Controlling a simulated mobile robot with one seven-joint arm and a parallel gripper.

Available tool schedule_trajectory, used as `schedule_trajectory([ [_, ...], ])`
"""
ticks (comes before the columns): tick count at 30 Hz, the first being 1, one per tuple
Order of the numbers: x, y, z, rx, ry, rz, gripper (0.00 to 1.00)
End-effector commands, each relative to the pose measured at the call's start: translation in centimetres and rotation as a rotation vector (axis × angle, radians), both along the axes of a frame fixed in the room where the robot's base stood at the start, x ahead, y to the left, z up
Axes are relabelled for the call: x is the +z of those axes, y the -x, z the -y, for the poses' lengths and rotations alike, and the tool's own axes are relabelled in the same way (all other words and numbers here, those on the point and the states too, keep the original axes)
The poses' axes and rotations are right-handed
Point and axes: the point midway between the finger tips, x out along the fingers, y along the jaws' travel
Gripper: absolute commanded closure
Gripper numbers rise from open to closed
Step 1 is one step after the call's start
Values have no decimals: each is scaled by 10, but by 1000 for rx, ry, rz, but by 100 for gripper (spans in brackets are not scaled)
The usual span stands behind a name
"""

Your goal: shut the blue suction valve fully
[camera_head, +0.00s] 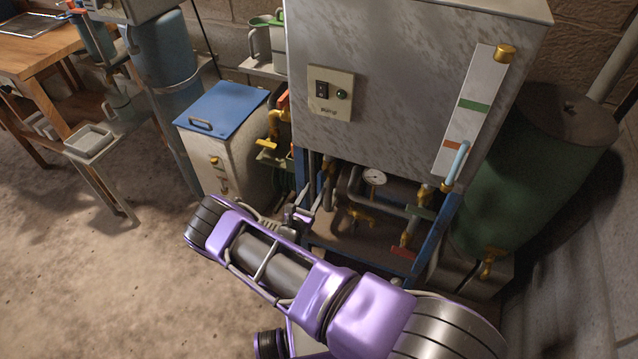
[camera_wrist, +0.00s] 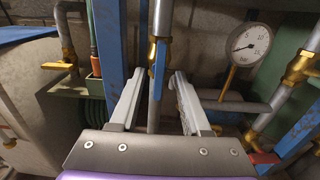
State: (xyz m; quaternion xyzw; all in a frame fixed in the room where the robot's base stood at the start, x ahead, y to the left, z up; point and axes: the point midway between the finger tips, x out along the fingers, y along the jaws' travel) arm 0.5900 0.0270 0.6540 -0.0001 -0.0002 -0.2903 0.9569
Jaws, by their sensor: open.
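The blue suction valve lever (camera_wrist: 158,60) shows in the wrist view, below a brass valve body on a vertical grey pipe (camera_wrist: 154,112). The lever points down, roughly along the pipe. My gripper (camera_wrist: 158,76) is open, one finger on each side of the lever and pipe, with a visible gap on both sides. I cannot tell how deep the lever sits between the fingertips. In the head view my gripper (camera_head: 301,214) reaches under the grey cabinet, and I cannot make out the blue lever there.
A blue frame post (camera_wrist: 107,45) stands close left of my gripper. Another yellow-handled valve (camera_wrist: 66,64) is at left. A red handle (camera_wrist: 264,158) is low right. The floor (camera_head: 90,280) at left is clear.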

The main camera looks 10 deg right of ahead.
Motion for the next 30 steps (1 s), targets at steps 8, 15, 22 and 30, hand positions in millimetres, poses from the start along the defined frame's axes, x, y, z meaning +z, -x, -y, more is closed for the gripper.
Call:
schedule_trajectory([
  [8,0,-31,22,-2,0,0,53],
  [15,0,-36,24,0,-1,-1,53],
  [22,0,-36,24,-1,-1,-1,69],
  [30,0,-36,24,-1,0,0,100],
])
